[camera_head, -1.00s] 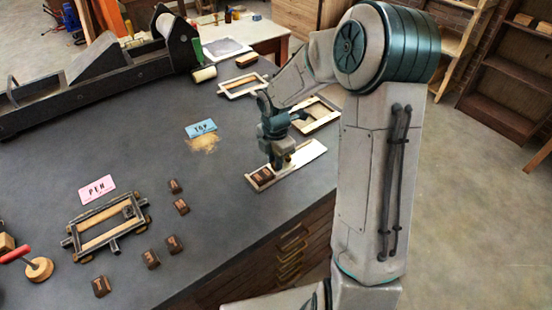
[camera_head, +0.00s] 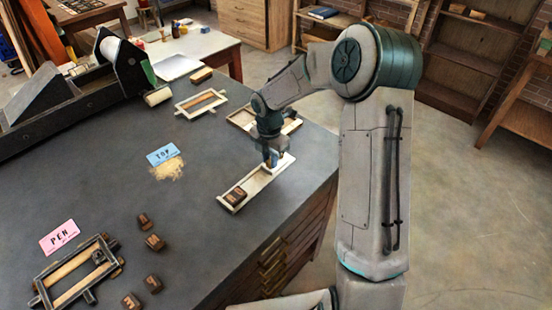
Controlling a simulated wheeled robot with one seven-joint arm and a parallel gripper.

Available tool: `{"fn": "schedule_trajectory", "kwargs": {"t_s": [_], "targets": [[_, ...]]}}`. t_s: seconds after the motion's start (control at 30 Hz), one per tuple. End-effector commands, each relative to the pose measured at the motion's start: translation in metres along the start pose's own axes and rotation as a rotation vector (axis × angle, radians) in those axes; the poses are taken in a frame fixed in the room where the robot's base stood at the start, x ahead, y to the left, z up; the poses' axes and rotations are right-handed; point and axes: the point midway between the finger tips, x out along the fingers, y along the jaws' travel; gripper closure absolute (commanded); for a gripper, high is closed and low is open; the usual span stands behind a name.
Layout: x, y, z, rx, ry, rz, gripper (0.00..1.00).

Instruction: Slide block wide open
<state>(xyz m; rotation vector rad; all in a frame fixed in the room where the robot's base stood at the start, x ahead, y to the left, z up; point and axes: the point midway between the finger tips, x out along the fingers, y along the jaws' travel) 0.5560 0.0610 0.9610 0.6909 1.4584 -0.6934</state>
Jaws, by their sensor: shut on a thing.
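A long narrow pale tray (camera_head: 260,183) lies slantwise near the right edge of the dark table. One dark letter block (camera_head: 236,196) sits in the tray's near left end. My gripper (camera_head: 271,163) points down into the far right part of the tray. It is shut on the slide block, which is mostly hidden by the fingers. A bare stretch of tray floor lies between the letter block and my gripper.
Several dark letter blocks (camera_head: 154,242) lie loose at the lower left near a pink PEN card (camera_head: 59,237) and a dark-cornered frame (camera_head: 77,273). A blue TOP card (camera_head: 161,154) lies left of the tray. Pale frames (camera_head: 201,102) lie behind.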

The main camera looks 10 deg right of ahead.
Motion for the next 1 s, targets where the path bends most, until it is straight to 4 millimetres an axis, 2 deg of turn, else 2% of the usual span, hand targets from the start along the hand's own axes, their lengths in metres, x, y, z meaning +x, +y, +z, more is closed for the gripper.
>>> {"fn": "schedule_trajectory", "kwargs": {"t_s": [0.23, 0.27, 0.3, 0.33, 0.6, 0.73, 0.87, 1.0], "targets": [[-0.001, 0.0, 0.002, 0.006, -0.001, 0.004, 1.0], [-0.001, 0.0, 0.002, 0.006, -0.001, 0.004, 0.75], [-0.001, 0.0, 0.002, 0.007, -0.001, 0.004, 0.64], [-0.001, -0.001, 0.002, 0.008, -0.001, 0.004, 0.58], [-0.001, -0.001, 0.003, 0.009, 0.0, 0.002, 0.58], [-0.009, -0.001, 0.003, 0.01, -0.002, 0.005, 0.58], [-0.03, -0.001, 0.004, 0.01, -0.004, 0.006, 0.58], [-0.063, 0.0, 0.003, 0.01, -0.004, 0.007, 0.58]]}}
